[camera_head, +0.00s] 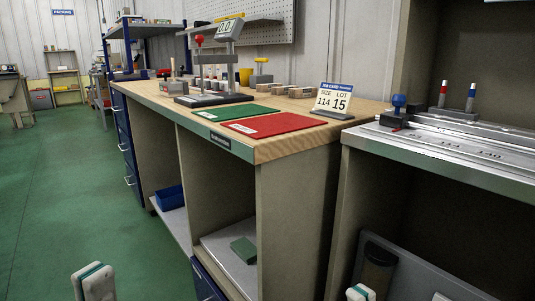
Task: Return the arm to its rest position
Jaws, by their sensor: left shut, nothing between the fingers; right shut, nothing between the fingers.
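My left gripper (93,282) shows at the bottom left edge. Its pale fingers are together with a teal strip between them, and nothing is held. My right gripper (360,292) shows only its tips at the bottom edge, right of centre. It is also shut and empty. Both are low in front of the benches and apart from the things on top. The rest of both arms is out of frame.
A metal-topped bench (440,155) stands at right. Green floor (60,220) is open at left.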

